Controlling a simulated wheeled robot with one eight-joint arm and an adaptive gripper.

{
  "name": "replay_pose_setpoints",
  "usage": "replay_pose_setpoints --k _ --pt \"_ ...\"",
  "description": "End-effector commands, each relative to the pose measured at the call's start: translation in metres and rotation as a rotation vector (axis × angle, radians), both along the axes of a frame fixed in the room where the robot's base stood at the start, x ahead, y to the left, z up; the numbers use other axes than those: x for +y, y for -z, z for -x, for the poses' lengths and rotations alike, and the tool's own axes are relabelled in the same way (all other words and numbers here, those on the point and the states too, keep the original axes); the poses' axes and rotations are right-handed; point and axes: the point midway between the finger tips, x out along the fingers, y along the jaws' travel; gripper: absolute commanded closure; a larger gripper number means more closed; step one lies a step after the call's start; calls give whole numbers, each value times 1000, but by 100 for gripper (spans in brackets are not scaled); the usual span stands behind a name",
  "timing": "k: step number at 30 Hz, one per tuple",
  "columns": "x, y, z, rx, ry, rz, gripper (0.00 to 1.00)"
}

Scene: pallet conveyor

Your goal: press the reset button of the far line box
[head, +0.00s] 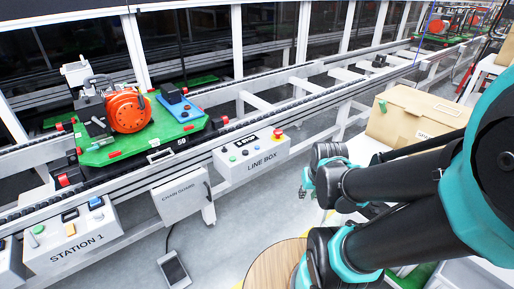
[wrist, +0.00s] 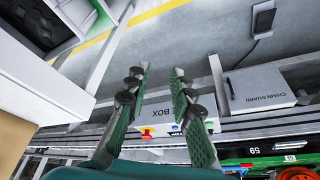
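The line box (head: 252,168) is a white box with "LINE BOX" on its front, mounted on the near side of the conveyor. Its top carries a small display, a few small round buttons and a red mushroom button on yellow (head: 278,134). I cannot read which button is reset. In the wrist view the box (wrist: 160,113) shows upside down between my fingers, partly hidden by them. My gripper (wrist: 162,70) is open and empty, its fingers apart. In the head view my gripper (head: 308,184) is right of the box, apart from it.
A station 1 box (head: 75,240) and a chain guard (head: 182,196) are on the conveyor's near side at left. A green pallet (head: 145,145) with a red-orange part sits on the conveyor. A cardboard box (head: 415,118) stands at right. A round wooden top (head: 270,268) is below my arm.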

Motion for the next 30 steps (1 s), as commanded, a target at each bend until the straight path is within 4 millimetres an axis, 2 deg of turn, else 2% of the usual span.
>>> replay_pose_setpoints --k 1,4,5,30 --pt "0 0 0 0 0 0 86" --pt "0 0 0 0 0 0 99" --pt "0 0 0 0 0 0 100" --pt "0 0 0 0 0 0 100"
